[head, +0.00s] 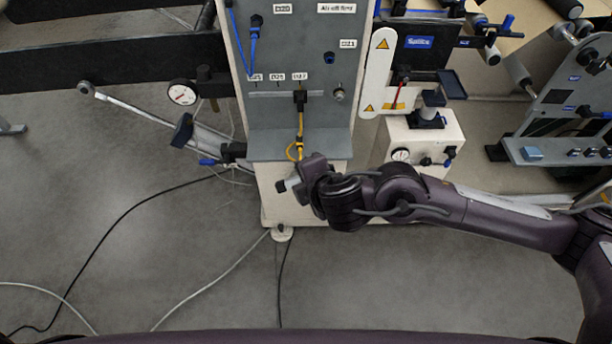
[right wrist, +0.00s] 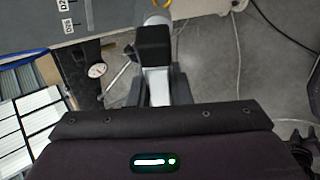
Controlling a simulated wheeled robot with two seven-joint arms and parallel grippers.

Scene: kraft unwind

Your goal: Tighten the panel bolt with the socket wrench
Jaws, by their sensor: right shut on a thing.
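The grey panel (head: 290,60) stands upright in the upper middle of the head view. A small silver bolt-like fitting (head: 339,93) sits on its lower right part. My right gripper (head: 291,184) is in front of the cabinet, just below the panel's shelf. In the right wrist view my right gripper (right wrist: 157,88) is shut on the socket wrench (right wrist: 153,44), seen end-on as a black block with a pale metal part below it. The wrench's socket end cannot be made out. My left gripper is in neither view.
A grey shelf (head: 265,146) juts out below the panel. A yellow cable (head: 301,125) hangs from the panel near my gripper. A long metal rod (head: 140,110) and a dial gauge (head: 181,93) stand left. Cables cross the open floor (head: 200,255).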

